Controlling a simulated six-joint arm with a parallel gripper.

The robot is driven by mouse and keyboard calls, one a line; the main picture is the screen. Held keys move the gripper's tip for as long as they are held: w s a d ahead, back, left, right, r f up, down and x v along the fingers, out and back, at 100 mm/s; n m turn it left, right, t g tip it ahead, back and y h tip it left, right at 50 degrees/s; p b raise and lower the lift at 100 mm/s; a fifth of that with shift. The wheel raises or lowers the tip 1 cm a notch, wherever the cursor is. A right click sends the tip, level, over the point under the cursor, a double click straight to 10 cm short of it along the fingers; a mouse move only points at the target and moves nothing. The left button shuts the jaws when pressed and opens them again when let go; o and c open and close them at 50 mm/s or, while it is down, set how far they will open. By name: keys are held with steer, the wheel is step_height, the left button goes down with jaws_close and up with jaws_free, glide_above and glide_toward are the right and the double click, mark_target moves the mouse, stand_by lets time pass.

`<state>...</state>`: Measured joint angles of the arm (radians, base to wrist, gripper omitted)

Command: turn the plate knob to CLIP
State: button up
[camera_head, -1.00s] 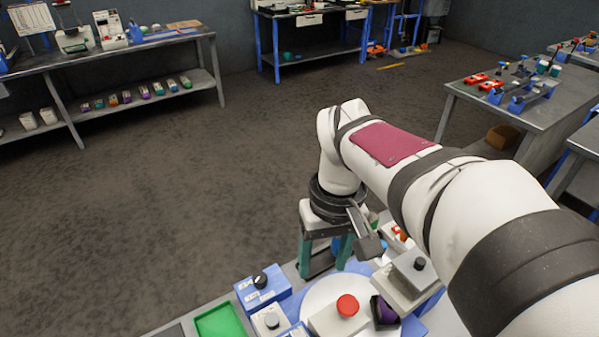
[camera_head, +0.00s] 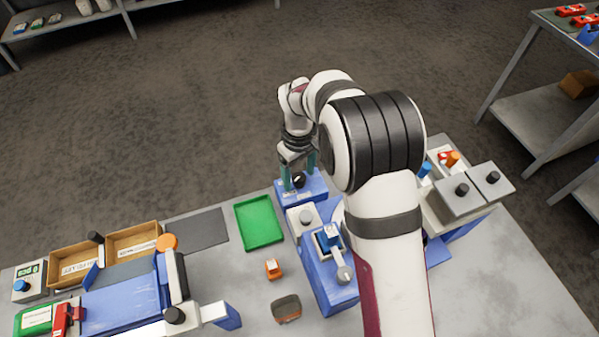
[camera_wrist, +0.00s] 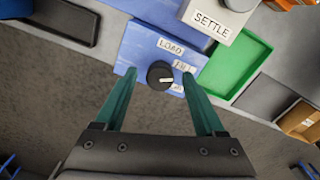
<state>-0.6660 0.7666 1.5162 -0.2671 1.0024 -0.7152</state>
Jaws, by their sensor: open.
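The plate knob (camera_wrist: 160,74) is a round black knob with a white pointer mark, on a blue box (camera_wrist: 138,52). White labels beside it read LOAD (camera_wrist: 170,46) and, less clearly, FILL (camera_wrist: 184,66); a third label (camera_wrist: 177,87) is too small to read surely. The mark points right in the wrist view, towards the lower labels. My gripper (camera_wrist: 159,75) is open, its two green fingers on either side of the knob with a gap to each. The head view shows my gripper (camera_head: 299,182) over the same blue box (camera_head: 314,196) and knob (camera_head: 299,181).
A box marked SETTLE (camera_wrist: 210,20) stands beside the blue box. A green tray (camera_head: 259,224) is close to the left in the head view. A blue machine (camera_head: 322,275) stands nearer, and cardboard boxes (camera_head: 134,240) lie farther left. Open floor is beyond the table edge.

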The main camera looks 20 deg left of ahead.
steer(key=shift+f, duration=0.25)
steer(key=shift+c, duration=0.4)
jaws_close()
steer(key=shift+m, duration=0.3)
steer(key=m, duration=1.1)
steer(key=shift+m, duration=0.3)
